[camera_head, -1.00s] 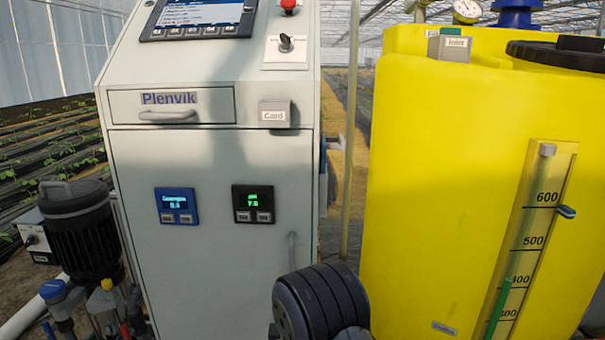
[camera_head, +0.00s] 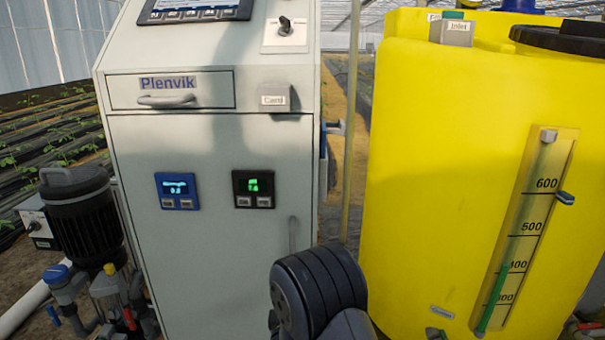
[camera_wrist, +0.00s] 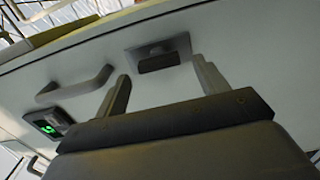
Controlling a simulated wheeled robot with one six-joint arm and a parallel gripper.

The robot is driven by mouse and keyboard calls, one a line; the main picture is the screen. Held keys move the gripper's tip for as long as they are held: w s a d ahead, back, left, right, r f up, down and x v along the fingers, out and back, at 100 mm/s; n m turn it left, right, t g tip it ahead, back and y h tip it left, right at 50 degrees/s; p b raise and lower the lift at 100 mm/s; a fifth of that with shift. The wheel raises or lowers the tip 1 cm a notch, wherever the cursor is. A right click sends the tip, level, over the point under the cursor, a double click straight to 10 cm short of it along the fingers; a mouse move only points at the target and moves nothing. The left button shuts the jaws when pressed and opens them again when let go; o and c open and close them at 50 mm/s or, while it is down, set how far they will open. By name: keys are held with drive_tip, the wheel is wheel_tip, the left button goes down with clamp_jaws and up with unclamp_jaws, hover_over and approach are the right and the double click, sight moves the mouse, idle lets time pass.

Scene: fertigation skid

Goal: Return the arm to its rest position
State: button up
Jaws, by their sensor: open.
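My gripper (camera_wrist: 163,88) shows in the wrist view, its two grey fingers apart with nothing between them. It is in front of a pale cabinet face with a grey bar handle (camera_wrist: 76,86), a small box with a dark face (camera_wrist: 158,56) and a green-lit display (camera_wrist: 44,122). I cannot tell the distance to that face. In the head view, a dark rounded link of my arm (camera_head: 318,290) shows at the bottom centre; my gripper is hidden there.
The grey Plenvik cabinet (camera_head: 215,270) stands ahead, with a drawer (camera_head: 205,91) and a Card box (camera_head: 274,97). A yellow tank (camera_head: 430,180) stands at right, a black motor pump (camera_head: 82,215) at left. A narrow gap separates cabinet and tank.

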drive_tip(key=shift+s+d+r+m+b, duration=0.15)
drive_tip(key=shift+m+b, duration=1.6)
drive_tip(key=shift+m, duration=1.3)
drive_tip(key=shift+s+m+b, duration=0.2)
drive_tip(key=shift+m+b, duration=1.55)
drive_tip(key=shift+m, duration=1.25)
drive_tip(key=shift+s+d+r+m+b, duration=0.15)
drive_tip(key=shift+m+b, duration=1.6)
drive_tip(key=shift+m, duration=1.3)
drive_tip(key=shift+f, duration=0.1)
